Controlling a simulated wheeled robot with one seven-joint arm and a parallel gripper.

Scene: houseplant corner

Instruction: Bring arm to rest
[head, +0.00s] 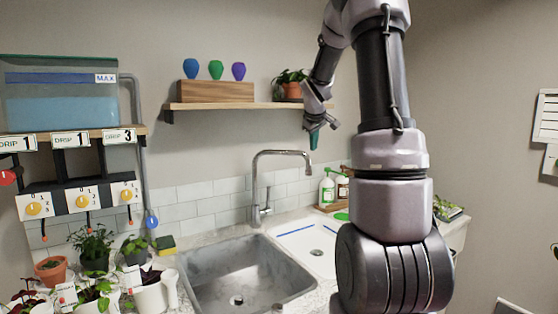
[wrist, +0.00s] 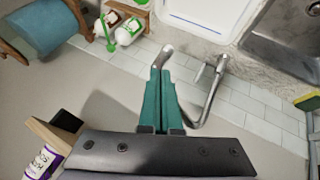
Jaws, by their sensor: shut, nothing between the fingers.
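My gripper (head: 314,139) shows in the head view in front of the wall, below the right end of the wooden shelf and to the right of the tap. Its teal fingers point down. In the wrist view my gripper (wrist: 160,75) has its two teal fingers together, with nothing between them. My arm rises on the right of the head view and bends over at the top toward the gripper. The fingers appear apart from the counter and the tap.
The wooden shelf (head: 225,106) holds a block with three coloured bulbs and a potted plant (head: 289,84). The tap (head: 259,185) stands behind the steel sink (head: 215,265). White bottles (head: 327,190) stand on the counter. Dripper valves (head: 88,202) and several plants are at left.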

